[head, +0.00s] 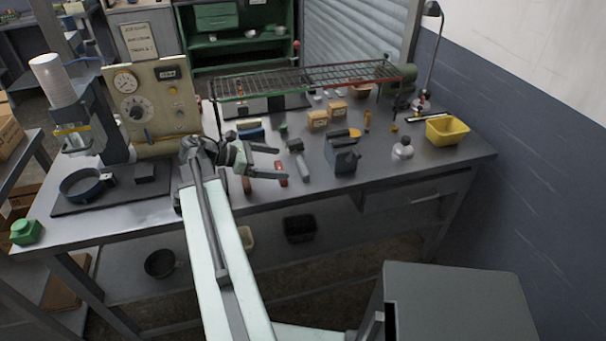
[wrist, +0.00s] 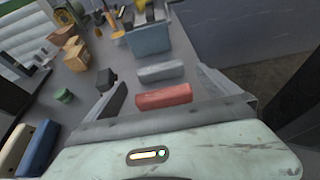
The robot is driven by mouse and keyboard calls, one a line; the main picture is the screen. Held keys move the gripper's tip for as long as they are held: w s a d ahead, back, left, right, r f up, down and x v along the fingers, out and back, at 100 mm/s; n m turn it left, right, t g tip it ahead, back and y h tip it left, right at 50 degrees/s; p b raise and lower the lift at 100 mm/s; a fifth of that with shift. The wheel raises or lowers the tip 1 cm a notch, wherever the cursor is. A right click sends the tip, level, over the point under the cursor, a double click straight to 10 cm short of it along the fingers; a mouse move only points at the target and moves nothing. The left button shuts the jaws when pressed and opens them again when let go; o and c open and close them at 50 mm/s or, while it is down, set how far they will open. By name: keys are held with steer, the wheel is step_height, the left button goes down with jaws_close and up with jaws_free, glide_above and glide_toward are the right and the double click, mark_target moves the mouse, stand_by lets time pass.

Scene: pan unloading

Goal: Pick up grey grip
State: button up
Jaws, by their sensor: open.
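The grey grip (head: 302,167) lies on the workbench, just right of my gripper's fingertips in the head view. In the wrist view it is the light grey bar (wrist: 161,71) beyond a red grip (wrist: 163,96), lying roughly parallel to it. My gripper (head: 281,163) is open and empty, with its fingers pointing right over the bench. In the wrist view the open fingers (wrist: 158,84) flank the red grip, and the grey grip lies ahead near their tips. The red grip also shows in the head view (head: 281,174), partly hidden by a finger.
A blue-grey bin (head: 342,156) with tools stands just beyond the grey grip. A dark block (wrist: 106,79) lies to the left in the wrist view. A wire rack (head: 310,78) spans the bench's back. A yellow bin (head: 447,131) stands at right.

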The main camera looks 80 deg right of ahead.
mark_target(299, 166)
steer(key=b+x, duration=0.1)
steer(key=x, duration=0.1)
steer(key=shift+s+d+f, duration=0.1)
steer(key=shift+s+f, duration=0.05)
steer(key=shift+s, duration=0.1)
steer(key=b+x, duration=0.1)
steer(key=x, duration=0.1)
steer(key=b+x, duration=0.1)
steer(key=x, duration=0.2)
steer(key=shift+w+f+b, duration=0.2)
steer(key=shift+f+b, duration=0.1)
steer(key=shift+f, duration=0.1)
steer(key=shift+s+d+r, duration=0.1)
steer(key=c, duration=1.1)
step_height(299, 166, up, 10)
steer(key=p, duration=1)
steer(key=shift+r, duration=0.15)
steer(key=shift+r+p, duration=0.1)
steer(key=shift+p, duration=0.2)
